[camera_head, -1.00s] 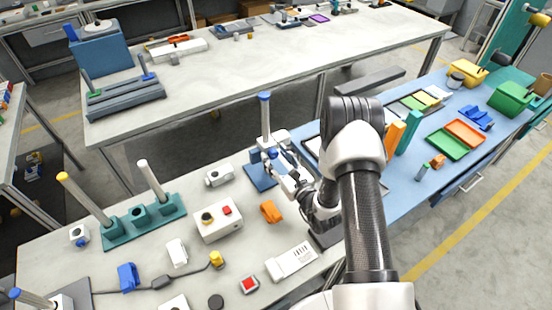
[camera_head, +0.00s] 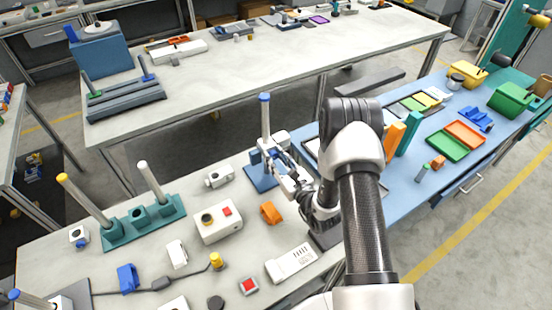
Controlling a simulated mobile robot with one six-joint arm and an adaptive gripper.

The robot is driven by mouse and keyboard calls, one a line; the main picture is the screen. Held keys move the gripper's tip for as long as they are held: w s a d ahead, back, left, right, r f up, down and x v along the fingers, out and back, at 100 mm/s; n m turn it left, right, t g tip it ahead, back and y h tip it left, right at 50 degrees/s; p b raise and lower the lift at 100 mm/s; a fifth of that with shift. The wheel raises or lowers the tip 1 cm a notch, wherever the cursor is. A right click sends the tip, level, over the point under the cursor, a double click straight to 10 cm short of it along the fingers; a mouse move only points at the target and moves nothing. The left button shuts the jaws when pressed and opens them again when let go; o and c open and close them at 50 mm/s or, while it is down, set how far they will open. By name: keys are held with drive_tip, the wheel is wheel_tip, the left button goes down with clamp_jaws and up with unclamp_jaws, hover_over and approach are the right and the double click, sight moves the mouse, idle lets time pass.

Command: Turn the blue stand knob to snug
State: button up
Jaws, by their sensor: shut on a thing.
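The blue stand (camera_head: 260,181) sits near the back edge of the grey-white bench, with a tall upright post (camera_head: 265,122) topped in blue. My gripper (camera_head: 274,154) is at the stand's right side, beside the lower part of the post. It is shut on the small blue stand knob (camera_head: 270,153), which is mostly hidden by the fingers. The fingertips are small in this view, and the knob's exact angle cannot be made out.
A white box with a red button (camera_head: 218,222), an orange part (camera_head: 271,212) and a small white device (camera_head: 219,177) stand left of my arm. A teal rack with posts (camera_head: 143,222) is farther left.

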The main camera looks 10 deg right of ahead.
drive_tip(key=shift+n, duration=0.3)
drive_tip(key=n+b, duration=0.3)
drive_tip(key=n, duration=0.3)
drive_tip(key=shift+f+b, duration=0.15)
drive_tip(key=shift+b, duration=0.15)
drive_tip(key=n+b, duration=0.2)
drive_tip(key=n, duration=0.3)
drive_tip(key=shift+b, duration=0.35)
drive_tip(key=o, duration=1.1)
drive_tip(key=shift+s, duration=0.1)
drive_tip(key=v, duration=1.2)
